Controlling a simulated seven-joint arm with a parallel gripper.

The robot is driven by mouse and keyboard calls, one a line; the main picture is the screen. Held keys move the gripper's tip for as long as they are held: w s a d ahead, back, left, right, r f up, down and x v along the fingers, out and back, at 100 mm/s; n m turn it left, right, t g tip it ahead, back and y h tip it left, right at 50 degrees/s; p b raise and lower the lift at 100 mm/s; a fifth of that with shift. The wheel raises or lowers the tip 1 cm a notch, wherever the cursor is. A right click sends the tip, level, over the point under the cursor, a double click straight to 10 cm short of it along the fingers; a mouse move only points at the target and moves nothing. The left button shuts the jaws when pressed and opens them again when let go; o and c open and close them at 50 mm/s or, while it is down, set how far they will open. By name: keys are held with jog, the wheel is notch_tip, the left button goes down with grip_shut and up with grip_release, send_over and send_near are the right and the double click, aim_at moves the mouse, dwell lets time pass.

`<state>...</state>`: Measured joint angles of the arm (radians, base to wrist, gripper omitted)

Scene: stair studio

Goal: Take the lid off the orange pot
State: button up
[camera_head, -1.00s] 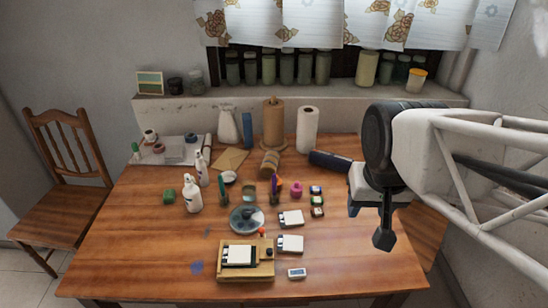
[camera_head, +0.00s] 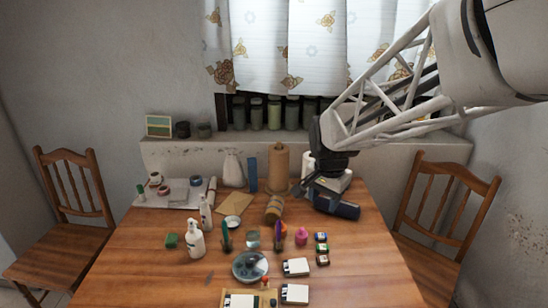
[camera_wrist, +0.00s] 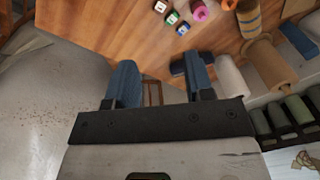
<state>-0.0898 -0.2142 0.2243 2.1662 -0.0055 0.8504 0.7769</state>
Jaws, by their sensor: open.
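A small orange pot (camera_head: 284,227) stands mid-table in the head view, partly hidden behind a purple-topped holder. Its lid is too small to make out. An orange thing, which seems to be the pot, also shows at the top edge of the wrist view (camera_wrist: 229,4). My gripper (camera_wrist: 160,76) has its two blue fingers apart with nothing held between them.
A pink pot (camera_head: 302,237) and several small ink jars (camera_head: 321,248) stand right of the orange pot. A striped roll (camera_head: 275,208) lies behind it. A cardboard roll (camera_head: 279,168) stands at the back. The table's (camera_head: 385,262) right front is clear.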

jog(key=w+a+f+m, duration=0.2)
jog(key=w+a+f, duration=0.1)
jog(key=w+f, duration=0.3)
jog(key=w+a+f+m+g, duration=0.1)
jog(key=w+a+f+m, duration=0.2)
jog(key=w+f, duration=0.3)
jog(key=w+a+f+m, duration=0.2)
jog(key=w+a+f, duration=0.1)
jog(key=w+f, duration=0.4)
jog(key=shift+w+a+f+m, duration=0.1)
jog(key=shift+w+a+m, duration=0.1)
jog(key=shift+w, duration=0.3)
jog(key=shift+w+a+m, duration=0.1)
jog(key=shift+w+m, duration=0.1)
jog(key=shift+w, duration=0.25)
jog(key=shift+f, duration=0.1)
jog(key=shift+f, duration=1.25)
jog(key=shift+f, duration=0.1)
jog(key=shift+f, duration=2.5)
